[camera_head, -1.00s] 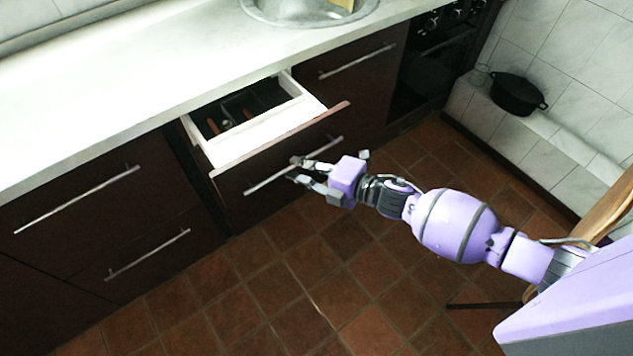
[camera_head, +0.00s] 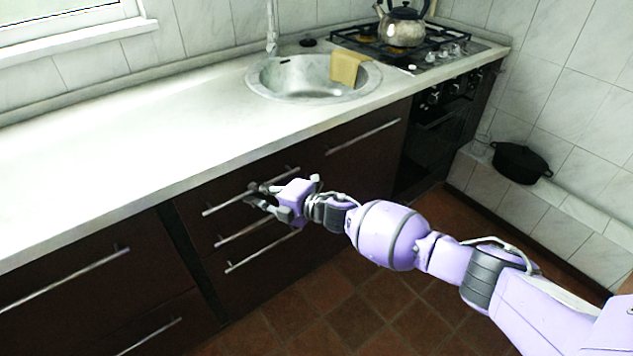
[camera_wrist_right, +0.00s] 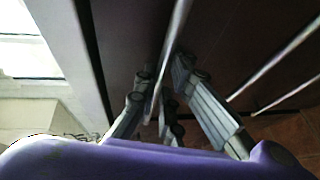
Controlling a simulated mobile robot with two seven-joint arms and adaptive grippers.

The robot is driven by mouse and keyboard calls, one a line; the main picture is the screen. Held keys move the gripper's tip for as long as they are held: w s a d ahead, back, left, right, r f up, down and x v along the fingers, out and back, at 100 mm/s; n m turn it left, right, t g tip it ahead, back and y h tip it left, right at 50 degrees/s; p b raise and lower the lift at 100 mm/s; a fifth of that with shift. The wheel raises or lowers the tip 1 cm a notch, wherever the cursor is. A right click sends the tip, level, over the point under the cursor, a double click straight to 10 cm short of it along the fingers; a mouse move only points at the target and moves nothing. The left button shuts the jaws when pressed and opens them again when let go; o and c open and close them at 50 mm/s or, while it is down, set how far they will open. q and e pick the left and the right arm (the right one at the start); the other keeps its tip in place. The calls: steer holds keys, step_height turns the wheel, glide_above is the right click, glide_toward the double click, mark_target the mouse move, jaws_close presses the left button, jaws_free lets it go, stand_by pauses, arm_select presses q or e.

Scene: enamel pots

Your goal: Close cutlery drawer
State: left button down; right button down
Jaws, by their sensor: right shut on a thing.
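The cutlery drawer (camera_head: 222,192) is the dark top drawer under the counter, below and left of the sink. Its front looks flush with the cabinet and its inside is hidden. Its long metal handle (camera_head: 215,209) crosses the front. My right gripper (camera_head: 257,194) is at the middle of this handle. In the right wrist view the handle (camera_wrist_right: 178,28) runs between the fingers of my right gripper (camera_wrist_right: 162,75), which are shut on it. My left gripper is not in view.
Two lower drawer handles (camera_head: 236,263) lie just below my gripper. The counter (camera_head: 130,140) edge runs above the drawer. Tiled floor (camera_head: 345,300) is open below.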

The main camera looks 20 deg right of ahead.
steer(key=shift+w+a+r, duration=0.15)
steer(key=shift+w, duration=0.35)
steer(key=shift+r, duration=0.1)
steer(key=c, duration=2)
jaws_free()
steer(key=shift+w, duration=0.15)
steer(key=shift+c, duration=0.2)
steer(key=shift+o, duration=1)
steer(key=shift+a, duration=0.1)
